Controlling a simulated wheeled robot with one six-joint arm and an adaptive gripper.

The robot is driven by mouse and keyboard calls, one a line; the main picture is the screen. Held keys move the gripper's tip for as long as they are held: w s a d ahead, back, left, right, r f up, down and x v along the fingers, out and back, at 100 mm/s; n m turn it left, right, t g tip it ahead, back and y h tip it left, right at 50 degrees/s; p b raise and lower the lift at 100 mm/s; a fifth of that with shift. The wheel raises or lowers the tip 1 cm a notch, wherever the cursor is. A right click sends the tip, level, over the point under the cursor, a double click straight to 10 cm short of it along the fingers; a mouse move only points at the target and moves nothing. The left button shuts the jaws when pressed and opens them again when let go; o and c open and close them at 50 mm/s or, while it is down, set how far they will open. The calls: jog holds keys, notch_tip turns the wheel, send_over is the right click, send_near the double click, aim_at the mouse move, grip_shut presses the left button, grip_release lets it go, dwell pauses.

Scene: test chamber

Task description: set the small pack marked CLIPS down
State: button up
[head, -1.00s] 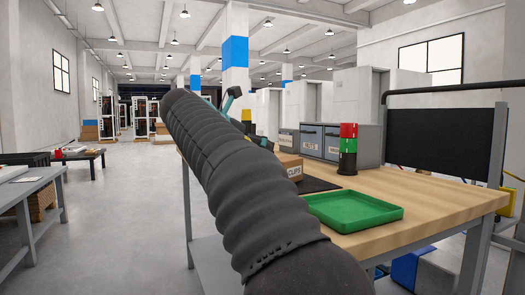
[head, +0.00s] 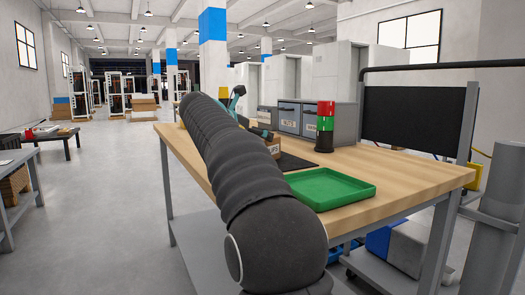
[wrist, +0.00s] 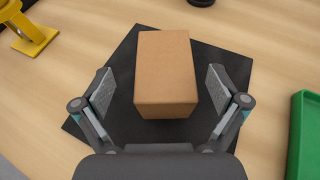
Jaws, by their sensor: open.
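The small pack (wrist: 166,72) is a brown cardboard box lying on a black mat (wrist: 122,72) on the wooden table. In the head view the pack (head: 273,147) is partly hidden behind my arm, and only part of its label lettering shows. My gripper (wrist: 160,88) is open in the wrist view. Its two fingers stand to the left and right of the pack's near part, with a gap on each side.
A green tray (head: 330,200) lies right of the mat. Grey drawer boxes (head: 312,116) and a red, green and black signal light (head: 325,127) stand behind. A yellow object (wrist: 35,35) stands left of the mat. The table's front right is clear.

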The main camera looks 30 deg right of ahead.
jog(key=x, duration=0.5)
jog(key=shift+s+d+b, duration=0.1)
jog(key=shift+s+b, duration=0.15)
jog(key=shift+b, duration=0.05)
jog(key=c, duration=1.5)
jog(key=shift+o, duration=0.2)
